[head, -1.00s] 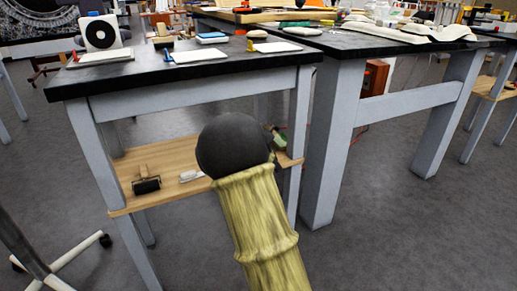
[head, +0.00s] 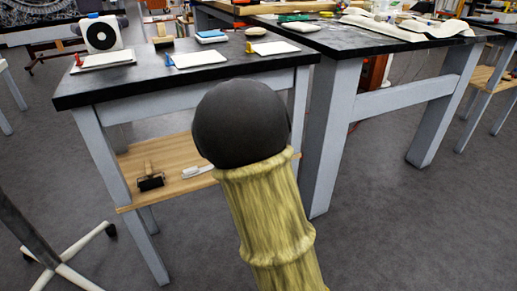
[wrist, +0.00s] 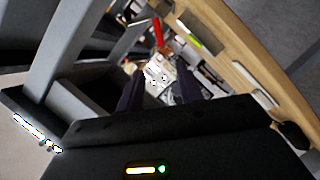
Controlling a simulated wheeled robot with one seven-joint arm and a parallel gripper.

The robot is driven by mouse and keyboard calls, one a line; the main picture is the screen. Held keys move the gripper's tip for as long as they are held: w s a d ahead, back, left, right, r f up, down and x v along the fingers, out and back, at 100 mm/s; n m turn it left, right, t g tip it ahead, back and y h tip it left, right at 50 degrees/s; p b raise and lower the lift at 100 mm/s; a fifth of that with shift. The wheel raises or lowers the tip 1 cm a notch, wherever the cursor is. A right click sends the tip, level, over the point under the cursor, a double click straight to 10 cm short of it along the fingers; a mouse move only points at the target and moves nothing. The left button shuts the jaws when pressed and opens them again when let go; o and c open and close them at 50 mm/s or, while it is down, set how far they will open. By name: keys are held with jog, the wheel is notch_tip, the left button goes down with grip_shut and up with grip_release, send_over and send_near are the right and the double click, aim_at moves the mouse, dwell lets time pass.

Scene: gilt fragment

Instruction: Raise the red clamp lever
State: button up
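The small red clamp lever (head: 78,59) stands at the left edge of a white board (head: 106,60) on the black-topped table. It is small in the head view, and its exact tilt is hard to tell. My arm, in a yellow sleeve with a black round end, rises in front of the table, well to the right of and nearer than the lever. The head view does not show my fingers. In the wrist view my gripper (wrist: 160,78) has two dark fingers apart with nothing seen between them. A red piece (wrist: 157,32) shows beyond them; I cannot tell what it is.
Similar boards with a blue clamp (head: 168,59) and a yellow clamp (head: 249,46) lie on the same table (head: 150,87). A wooden shelf (head: 180,155) below holds a roller (head: 150,181) and a white-handled tool. A second table (head: 385,45) stands right. Grey floor is open in front.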

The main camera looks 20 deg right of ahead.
jog(key=shift+s, duration=0.1)
jog(key=s+a+r+m+g+y+p, duration=0.1)
jog(key=s+a+r+m+g+p, duration=0.1)
jog(key=s+a+g+p, duration=0.2)
jog(key=s+a+r+m+g+y+p, duration=0.1)
jog(key=s+a+r+m+g+p, duration=0.1)
jog(key=s+p, duration=0.4)
jog(key=s+a+r+m+g+y+p, duration=0.2)
jog(key=s+a+g+p, duration=0.3)
jog(key=s, duration=0.6)
jog(key=shift+s+a+r+m+g+p, duration=0.15)
jog(key=shift+a+r+m+g+p, duration=0.15)
jog(key=shift+r+m+g, duration=0.45)
jog(key=shift+f, duration=0.15)
